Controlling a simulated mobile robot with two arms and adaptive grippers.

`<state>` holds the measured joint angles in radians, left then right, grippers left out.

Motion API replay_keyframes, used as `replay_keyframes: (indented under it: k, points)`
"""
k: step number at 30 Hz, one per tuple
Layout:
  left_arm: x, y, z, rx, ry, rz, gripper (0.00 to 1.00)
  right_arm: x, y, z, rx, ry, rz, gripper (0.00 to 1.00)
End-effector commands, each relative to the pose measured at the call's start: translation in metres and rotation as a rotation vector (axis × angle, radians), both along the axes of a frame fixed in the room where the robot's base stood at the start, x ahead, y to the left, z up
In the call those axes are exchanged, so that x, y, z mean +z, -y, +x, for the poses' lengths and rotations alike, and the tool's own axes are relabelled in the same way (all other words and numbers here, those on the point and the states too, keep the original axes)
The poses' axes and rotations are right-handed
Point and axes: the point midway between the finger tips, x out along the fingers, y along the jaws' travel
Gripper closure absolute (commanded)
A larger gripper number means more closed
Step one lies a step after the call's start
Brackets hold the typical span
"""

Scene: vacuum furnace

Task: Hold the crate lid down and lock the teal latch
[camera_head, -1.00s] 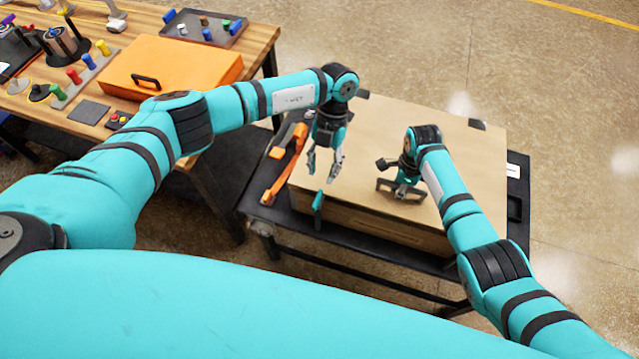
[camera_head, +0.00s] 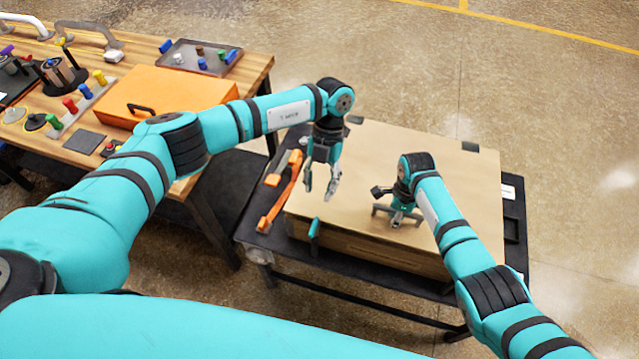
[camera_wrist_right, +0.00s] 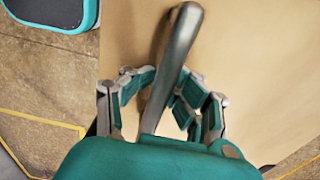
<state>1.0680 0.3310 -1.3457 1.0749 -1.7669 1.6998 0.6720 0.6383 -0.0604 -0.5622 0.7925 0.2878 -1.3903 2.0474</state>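The crate (camera_head: 390,258) is a tan wooden box with a flat tan lid (camera_head: 430,160) lying on it. The teal latch (camera_head: 314,230) stands at the crate's front edge, near its left corner. My left gripper (camera_head: 319,193) points down, open and empty, above and just behind the latch in the head view, apart from it. My right gripper (camera_head: 398,212) is down at the grey lid handle (camera_head: 380,209). In the right wrist view its fingers (camera_wrist_right: 166,92) close around the handle bar (camera_wrist_right: 181,40) from both sides. The exact finger contact is partly hidden.
The crate stands on a black cart (camera_head: 513,215). An orange strap-like part (camera_head: 283,195) lies on the cart left of the crate. A wooden bench (camera_head: 250,72) with an orange case (camera_head: 165,92) is at the left. The floor to the right is clear.

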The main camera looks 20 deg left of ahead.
Motion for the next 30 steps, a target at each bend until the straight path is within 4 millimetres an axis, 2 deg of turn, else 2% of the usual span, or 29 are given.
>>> replay_keyframes:
  k: [7,11,24,30]
  points:
    - [0.0,0.0,0.0,0.0,0.0,0.0,0.64,0.002,0.001,0.001,-0.001,0.003,-0.002,0.68]
    - [0.0,0.0,0.0,0.0,0.0,0.0,0.64,0.012,0.0,0.002,0.0,0.006,0.001,0.68]
    - [0.0,0.0,0.0,0.0,0.0,0.0,0.64,0.099,-0.001,0.002,0.0,0.006,0.002,0.68]
    - [0.0,0.0,0.0,0.0,0.0,0.0,0.64,0.118,-0.001,0.001,0.001,0.004,0.0,0.68]
